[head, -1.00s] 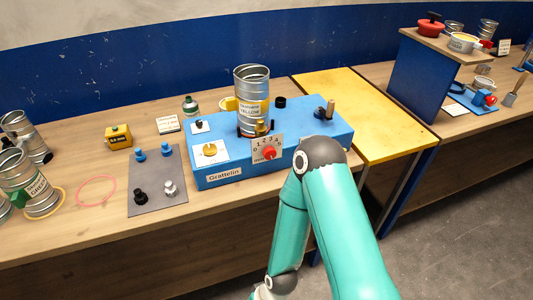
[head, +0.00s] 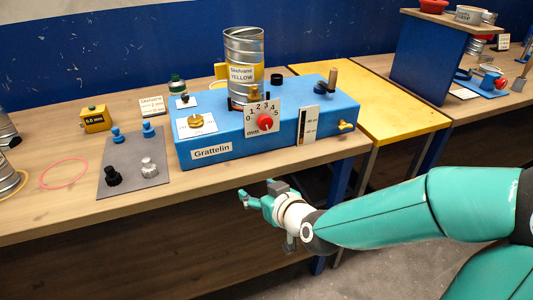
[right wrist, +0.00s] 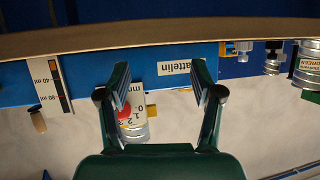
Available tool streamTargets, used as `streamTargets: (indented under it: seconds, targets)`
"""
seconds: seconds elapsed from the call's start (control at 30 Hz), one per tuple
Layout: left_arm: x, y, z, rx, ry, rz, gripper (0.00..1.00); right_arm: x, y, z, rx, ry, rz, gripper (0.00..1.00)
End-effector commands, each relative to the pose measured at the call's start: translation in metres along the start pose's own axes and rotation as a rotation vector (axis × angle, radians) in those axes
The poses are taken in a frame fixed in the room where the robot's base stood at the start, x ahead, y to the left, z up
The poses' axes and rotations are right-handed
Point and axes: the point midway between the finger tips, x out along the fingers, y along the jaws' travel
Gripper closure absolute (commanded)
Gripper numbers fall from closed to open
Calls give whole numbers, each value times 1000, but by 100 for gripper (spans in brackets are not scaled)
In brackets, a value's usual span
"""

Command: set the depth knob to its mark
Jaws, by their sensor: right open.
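The red depth knob (head: 265,122) sits on a white dial plate (head: 252,112) numbered 0 to 5, on the front of the blue Grattelin machine (head: 225,132). Its exact pointing is too small to read. My right gripper (head: 257,193) is open and empty, below and in front of the machine, apart from the knob. In the right wrist view the picture is upside down; the open fingers (right wrist: 161,82) frame the machine's front, and the knob (right wrist: 124,115) shows partly behind the left-hand finger. My left gripper is out of view.
A can labelled yellow (head: 243,62) stands on the machine. A brass knob (head: 196,121), a ml scale (head: 308,125) and a brass tap (head: 345,126) are on it. A grey mat (head: 132,175) with several small knobs lies left. The table edge is above my gripper.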

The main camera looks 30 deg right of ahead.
Motion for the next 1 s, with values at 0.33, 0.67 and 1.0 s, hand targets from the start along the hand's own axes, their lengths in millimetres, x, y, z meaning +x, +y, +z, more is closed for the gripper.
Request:
streamTargets:
  seconds: [0.33,0.67,1.0]
  targets:
    - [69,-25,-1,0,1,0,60,-74,51,-55,-63,390,168,34]
    - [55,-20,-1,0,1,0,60,-69,59,-72,-68,413,189,34]
    - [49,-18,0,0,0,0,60,-7,69,-95,-66,415,185,34]
